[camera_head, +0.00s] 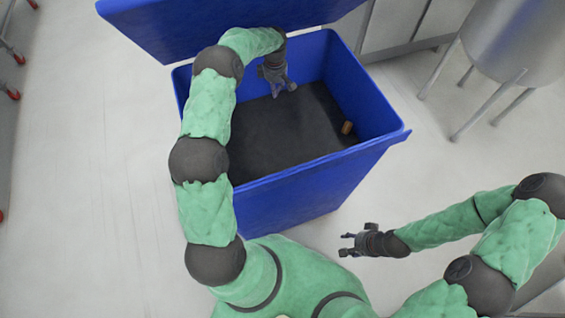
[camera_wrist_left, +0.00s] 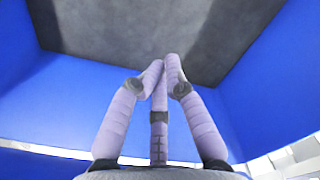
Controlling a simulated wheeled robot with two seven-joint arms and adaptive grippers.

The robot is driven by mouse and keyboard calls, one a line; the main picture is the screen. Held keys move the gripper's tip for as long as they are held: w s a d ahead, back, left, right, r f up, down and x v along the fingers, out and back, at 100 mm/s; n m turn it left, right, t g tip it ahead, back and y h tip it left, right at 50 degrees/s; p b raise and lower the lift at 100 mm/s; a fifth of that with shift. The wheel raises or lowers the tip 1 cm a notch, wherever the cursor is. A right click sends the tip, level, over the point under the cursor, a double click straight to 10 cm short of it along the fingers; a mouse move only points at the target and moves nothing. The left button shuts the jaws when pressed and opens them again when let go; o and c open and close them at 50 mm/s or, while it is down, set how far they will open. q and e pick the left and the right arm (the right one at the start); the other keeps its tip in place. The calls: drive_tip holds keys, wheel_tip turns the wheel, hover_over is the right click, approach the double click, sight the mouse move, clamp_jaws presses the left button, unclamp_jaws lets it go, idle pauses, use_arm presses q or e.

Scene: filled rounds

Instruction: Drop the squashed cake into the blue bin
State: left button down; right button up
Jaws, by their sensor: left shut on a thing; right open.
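The blue bin (camera_head: 300,178) stands open in front of me, with a dark grey floor inside. My left gripper (camera_head: 279,90) reaches down inside the bin near its far side. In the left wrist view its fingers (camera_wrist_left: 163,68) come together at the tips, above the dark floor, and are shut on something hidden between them. A small brown piece (camera_head: 347,128) lies in the bin by the right wall; it is too small to tell whether it is the squashed cake. My right gripper (camera_head: 346,245) is open and empty, outside the bin at its near right.
The bin's blue lid (camera_head: 150,28) is raised at the back left. A grey tank on thin legs (camera_head: 515,45) stands at the far right, and grey cabinets (camera_head: 400,22) stand behind the bin. The pale floor (camera_head: 90,190) at the left is clear.

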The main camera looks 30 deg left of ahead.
use_arm(q)
drive_tip(key=c, duration=1.2)
unclamp_jaws()
drive_tip(key=shift+o, duration=0.2)
